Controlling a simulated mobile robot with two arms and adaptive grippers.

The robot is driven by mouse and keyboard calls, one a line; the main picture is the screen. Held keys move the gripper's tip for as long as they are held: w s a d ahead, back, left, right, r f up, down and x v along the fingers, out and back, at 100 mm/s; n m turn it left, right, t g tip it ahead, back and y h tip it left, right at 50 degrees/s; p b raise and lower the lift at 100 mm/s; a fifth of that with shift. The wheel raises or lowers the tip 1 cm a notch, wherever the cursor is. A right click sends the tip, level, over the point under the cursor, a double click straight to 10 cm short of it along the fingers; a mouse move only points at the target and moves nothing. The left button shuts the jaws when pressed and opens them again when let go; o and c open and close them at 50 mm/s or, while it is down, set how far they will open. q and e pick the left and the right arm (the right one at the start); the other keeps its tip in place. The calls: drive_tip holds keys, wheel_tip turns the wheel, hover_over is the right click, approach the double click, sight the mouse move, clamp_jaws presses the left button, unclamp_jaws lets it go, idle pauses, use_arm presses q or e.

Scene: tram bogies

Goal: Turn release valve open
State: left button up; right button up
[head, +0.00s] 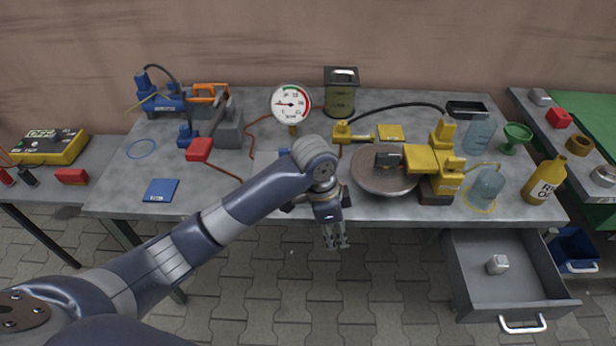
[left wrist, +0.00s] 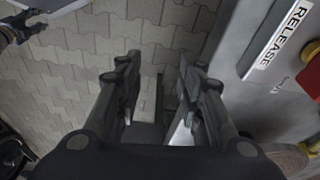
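My left gripper (head: 336,246) hangs past the table's front edge, fingers pointing down. In the left wrist view its two fingers (left wrist: 156,72) stand apart with only floor and grey surfaces between them, so it is open and empty. A white RELEASE label (left wrist: 280,38) lies on a grey surface at the right of that view. Beside it, cut off by the right edge, is a red part (left wrist: 314,76) with yellow by it; I cannot tell if this is the valve handle. In the head view my left arm hides that area. A dark gripper-like part (left wrist: 18,28) shows at the wrist view's upper left, probably my right gripper.
The grey table (head: 330,212) holds a round gauge (head: 291,104), a round metal plate (head: 365,181) beside yellow clamp-like parts, and a yellow bottle (head: 544,182). An open drawer (head: 470,290) juts out at the front right. The paved floor in front is clear.

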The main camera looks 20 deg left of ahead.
use_arm(q)
drive_tip(key=shift+m+y, duration=0.6)
drive_tip(key=shift+y, duration=0.1)
drive_tip(key=w+a+r, duration=0.1)
drive_tip(key=w+r, duration=0.1)
drive_tip(key=w+a+r, duration=0.3)
drive_tip(key=w+r, duration=0.1)
drive_tip(key=r, duration=0.1)
drive_tip(key=shift+w+a, duration=0.1)
drive_tip(key=shift+a, duration=0.1)
drive_tip(key=w+a+r, duration=0.4)
drive_tip(key=a+r, duration=0.1)
drive_tip(key=r, duration=0.2)
drive_tip(key=shift+g+y, duration=0.4)
wheel_tip(320, 180, down, 10)
drive_tip(key=shift+a+r, duration=0.1)
drive_tip(key=shift+r, duration=0.1)
use_arm(e)
drive_tip(key=shift+w+d+r, duration=0.15)
drive_tip(key=shift+w+d, duration=0.25)
drive_tip(key=shift+w, duration=0.3)
use_arm(q)
drive_tip(key=shift+c, duration=0.6)
use_arm(e)
drive_tip(key=shift+d, duration=0.1)
use_arm(q)
clamp_jaws()
use_arm(e)
drive_tip(key=shift+d, duration=0.2)
